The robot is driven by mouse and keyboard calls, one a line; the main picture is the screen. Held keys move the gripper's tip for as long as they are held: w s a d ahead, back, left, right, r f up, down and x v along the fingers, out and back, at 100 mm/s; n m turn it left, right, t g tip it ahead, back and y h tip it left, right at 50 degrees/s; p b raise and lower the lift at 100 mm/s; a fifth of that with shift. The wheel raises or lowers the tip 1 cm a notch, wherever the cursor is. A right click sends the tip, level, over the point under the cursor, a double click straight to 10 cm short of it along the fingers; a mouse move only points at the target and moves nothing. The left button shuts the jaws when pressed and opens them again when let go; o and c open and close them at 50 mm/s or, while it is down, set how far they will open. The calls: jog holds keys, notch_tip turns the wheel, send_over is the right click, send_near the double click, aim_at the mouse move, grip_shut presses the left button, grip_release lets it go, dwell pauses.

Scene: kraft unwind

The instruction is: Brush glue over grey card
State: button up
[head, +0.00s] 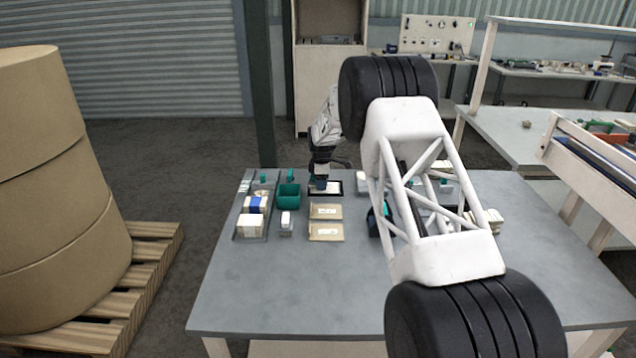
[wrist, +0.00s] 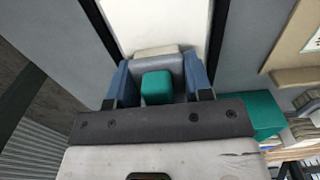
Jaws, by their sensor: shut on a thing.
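My gripper (head: 320,186) reaches down at the far side of the grey table. In the wrist view its two blue fingers (wrist: 161,84) are shut on a brush (wrist: 172,66) with a green top, a grey body and a pale cream edge. The brush's pale edge is over a card (wrist: 165,20) that looks off-white, not grey, lying between black borders. In the head view the card (head: 329,187) shows in a black-edged tray (head: 341,194). I cannot tell if the brush touches the card, nor whether glue is on it.
A green open box (head: 289,196) stands just left of the tray. A long grey tray (head: 250,238) with boxes is further left. Two brown kraft packets (head: 326,232) lie in front. My arm hides part of the table's right side. The table's front left (head: 270,295) is clear.

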aim_at(343, 188)
jog(key=shift+d+f, duration=0.1)
jog(key=shift+d, duration=0.45)
jog(key=shift+d, duration=0.15)
jog(key=shift+d, duration=1.7)
jog(key=shift+d, duration=0.15)
jog(key=shift+d, duration=1.6)
jog(key=shift+r, duration=3.1)
